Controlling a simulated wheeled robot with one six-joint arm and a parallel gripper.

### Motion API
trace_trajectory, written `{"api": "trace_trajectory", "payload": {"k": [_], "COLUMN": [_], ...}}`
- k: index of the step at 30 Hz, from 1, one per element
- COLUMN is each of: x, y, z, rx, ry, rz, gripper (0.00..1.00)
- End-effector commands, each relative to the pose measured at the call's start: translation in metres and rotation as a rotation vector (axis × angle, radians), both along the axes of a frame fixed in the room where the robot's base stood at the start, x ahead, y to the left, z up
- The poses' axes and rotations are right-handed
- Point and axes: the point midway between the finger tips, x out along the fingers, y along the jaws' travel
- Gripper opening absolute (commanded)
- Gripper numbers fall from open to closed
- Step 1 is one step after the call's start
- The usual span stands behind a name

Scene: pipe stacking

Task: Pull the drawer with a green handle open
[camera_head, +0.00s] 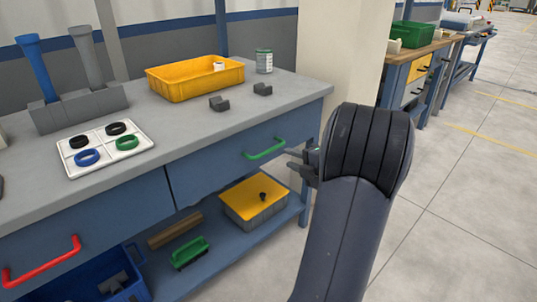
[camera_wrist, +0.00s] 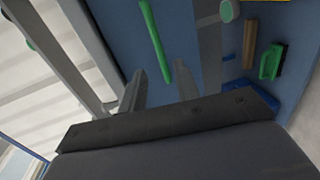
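The green handle (camera_head: 265,149) is a bar on the front of the blue right-hand drawer (camera_head: 225,165) under the grey bench top. The drawer looks shut, its front in line with the bench. My gripper (camera_head: 289,160) is just right of the handle, with its fingers pointing toward the drawer front. In the wrist view, the fingers of my gripper (camera_wrist: 163,74) are spread with nothing gripped. The green handle (camera_wrist: 155,35) runs lengthwise beyond them, its near end between the fingertips in the picture. Whether they touch it cannot be told.
A red-handled (camera_head: 41,262) drawer is at the left. The bench top (camera_head: 190,128) carries a yellow tray (camera_head: 195,80), a can (camera_head: 264,61) and a ring tray (camera_head: 105,145). On the lower shelf are a yellow-lidded box (camera_head: 254,197) and a green brush (camera_head: 190,251). Floor on the right is clear.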

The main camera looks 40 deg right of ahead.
Motion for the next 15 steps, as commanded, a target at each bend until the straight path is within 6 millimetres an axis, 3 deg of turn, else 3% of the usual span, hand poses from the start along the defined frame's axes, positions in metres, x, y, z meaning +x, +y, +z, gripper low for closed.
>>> {"api": "trace_trajectory", "payload": {"k": [15], "x": [0.085], "y": [0.008], "z": [-0.018], "rx": [0.001], "ry": [0.000], "rz": [0.001], "gripper": [0.31]}}
